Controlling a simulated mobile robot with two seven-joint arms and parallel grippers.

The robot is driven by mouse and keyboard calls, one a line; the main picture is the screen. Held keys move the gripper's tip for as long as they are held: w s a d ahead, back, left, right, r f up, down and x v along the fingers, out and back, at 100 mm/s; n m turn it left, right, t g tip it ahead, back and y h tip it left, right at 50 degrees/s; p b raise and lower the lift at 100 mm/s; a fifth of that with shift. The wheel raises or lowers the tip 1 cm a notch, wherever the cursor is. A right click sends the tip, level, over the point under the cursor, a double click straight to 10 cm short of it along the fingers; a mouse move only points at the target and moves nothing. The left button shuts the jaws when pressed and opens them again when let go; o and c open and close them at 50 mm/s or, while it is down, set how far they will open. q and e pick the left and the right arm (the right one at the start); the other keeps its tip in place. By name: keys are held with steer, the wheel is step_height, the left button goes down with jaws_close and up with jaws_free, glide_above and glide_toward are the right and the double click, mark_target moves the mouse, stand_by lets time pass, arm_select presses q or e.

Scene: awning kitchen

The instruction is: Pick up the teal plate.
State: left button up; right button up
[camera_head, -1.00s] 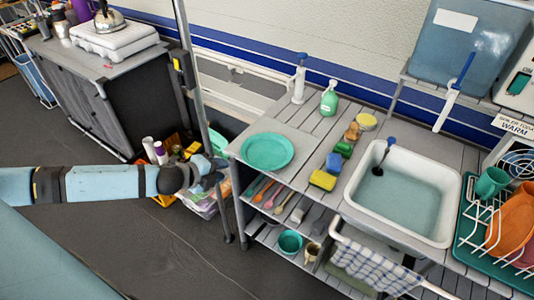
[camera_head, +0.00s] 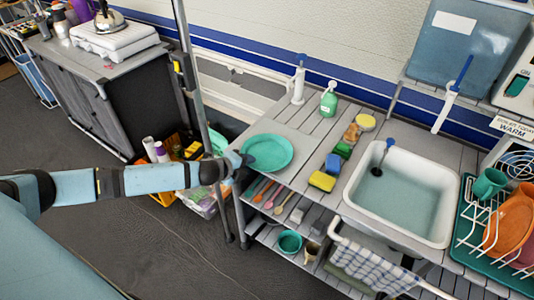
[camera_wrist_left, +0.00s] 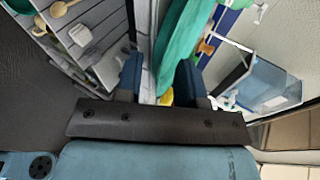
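The teal plate (camera_head: 268,152) lies on the left end of the grey slatted counter. My left gripper (camera_head: 240,160) is at the plate's left rim, level with the counter's left edge. In the left wrist view the two blue fingers (camera_wrist_left: 160,75) stand apart. The teal plate (camera_wrist_left: 178,40) shows edge-on in the gap between them, nearer the right finger. I cannot tell whether either finger touches it. My right gripper is not in view.
A white sink basin (camera_head: 402,194) is set in the counter to the right, with sponges (camera_head: 322,181) between it and the plate. A soap bottle (camera_head: 329,99) stands behind. Shelves with utensils (camera_head: 270,197) are below. A metal post (camera_head: 195,85) rises left of the counter.

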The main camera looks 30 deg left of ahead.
arm_select(q)
steer(key=shift+c, duration=0.2)
jaws_close()
